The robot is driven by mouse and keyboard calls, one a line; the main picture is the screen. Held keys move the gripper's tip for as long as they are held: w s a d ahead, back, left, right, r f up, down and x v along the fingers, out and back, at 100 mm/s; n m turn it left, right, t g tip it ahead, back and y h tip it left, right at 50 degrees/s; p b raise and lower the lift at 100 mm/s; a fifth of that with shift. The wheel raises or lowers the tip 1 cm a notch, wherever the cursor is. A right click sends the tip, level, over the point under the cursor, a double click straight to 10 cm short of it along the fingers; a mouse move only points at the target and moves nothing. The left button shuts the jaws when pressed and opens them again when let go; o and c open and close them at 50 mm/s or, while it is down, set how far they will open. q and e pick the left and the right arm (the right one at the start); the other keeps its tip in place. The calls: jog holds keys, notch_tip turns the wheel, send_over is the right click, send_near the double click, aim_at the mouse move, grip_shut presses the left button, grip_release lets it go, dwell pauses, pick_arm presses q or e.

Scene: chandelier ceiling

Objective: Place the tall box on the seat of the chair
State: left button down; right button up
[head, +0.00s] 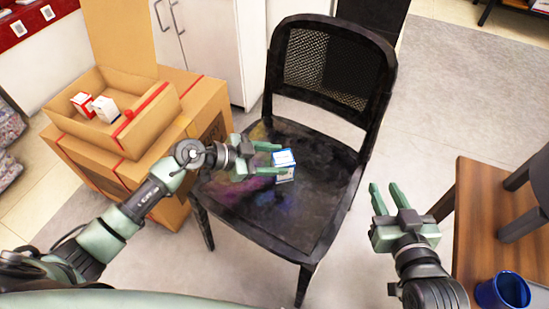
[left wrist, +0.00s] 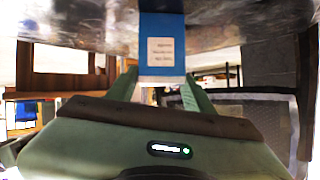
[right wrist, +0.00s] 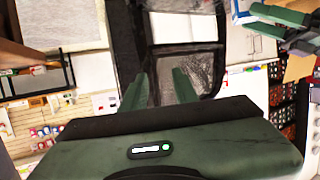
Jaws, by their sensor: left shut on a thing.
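The tall box (head: 284,166), small, blue and white with printed text, is upright over the seat of the black chair (head: 300,205). My left gripper (head: 267,160) is shut on the box, its fingers on either side.
A large cardboard box (head: 205,115) stands left of the chair, with an open carton (head: 155,125) on top holding small red-and-white boxes (head: 103,108). A wooden table (head: 478,200) with a blue cup (head: 503,292) is at the right. The seat around the box is clear.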

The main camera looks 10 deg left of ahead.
pick_arm(q)
jog(key=c, duration=0.6)
grip_release()
